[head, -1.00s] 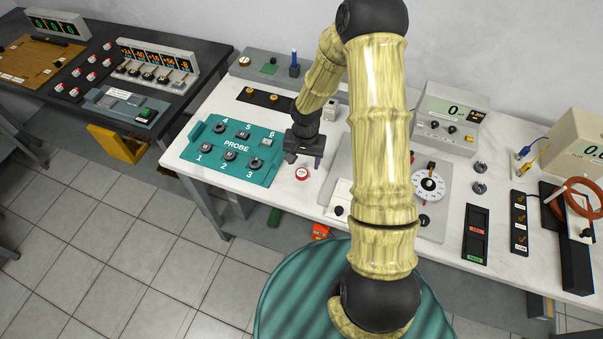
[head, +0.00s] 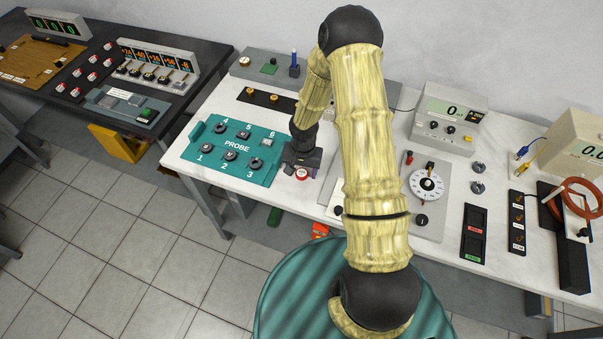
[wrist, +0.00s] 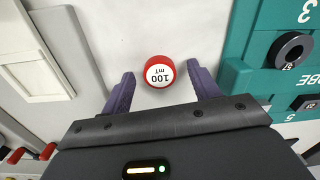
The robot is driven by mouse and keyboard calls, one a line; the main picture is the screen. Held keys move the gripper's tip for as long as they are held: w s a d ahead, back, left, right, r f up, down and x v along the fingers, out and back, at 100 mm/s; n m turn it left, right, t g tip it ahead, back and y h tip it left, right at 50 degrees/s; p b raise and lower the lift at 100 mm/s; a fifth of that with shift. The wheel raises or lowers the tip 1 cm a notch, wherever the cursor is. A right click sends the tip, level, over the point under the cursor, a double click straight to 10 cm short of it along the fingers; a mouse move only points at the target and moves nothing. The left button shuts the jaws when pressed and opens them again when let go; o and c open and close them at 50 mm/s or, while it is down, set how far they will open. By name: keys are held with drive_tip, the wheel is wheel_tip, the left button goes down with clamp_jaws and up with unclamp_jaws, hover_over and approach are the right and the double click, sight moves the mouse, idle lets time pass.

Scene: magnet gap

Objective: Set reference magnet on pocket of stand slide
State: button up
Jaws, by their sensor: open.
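The reference magnet (wrist: 159,72) is a small red cylinder with a white top marked 100 mT. It stands on the white bench in the wrist view, and its red side also shows in the head view (head: 302,174). My gripper (wrist: 161,84) is open, with its purple fingers on either side of the magnet and a gap on each side. In the head view my gripper (head: 301,172) is beside the teal probe tray, low over the bench. I cannot identify the stand slide and its pocket for sure; my arm hides part of the bench behind it.
The teal PROBE tray (head: 237,147) with several numbered parts lies left of my gripper. A pale plate (wrist: 40,50) lies on the other side in the wrist view. A dial panel (head: 428,186), a meter (head: 446,117) and dark strips stand right of my arm.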

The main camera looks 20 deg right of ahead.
sight(302, 173)
drive_tip(key=c, duration=1.1)
drive_tip(key=shift+r, duration=0.1)
wheel_tip(302, 173, up, 10)
drive_tip(key=shift+f+b, duration=0.1)
drive_tip(key=shift+b, duration=0.25)
drive_tip(key=shift+f, duration=0.1)
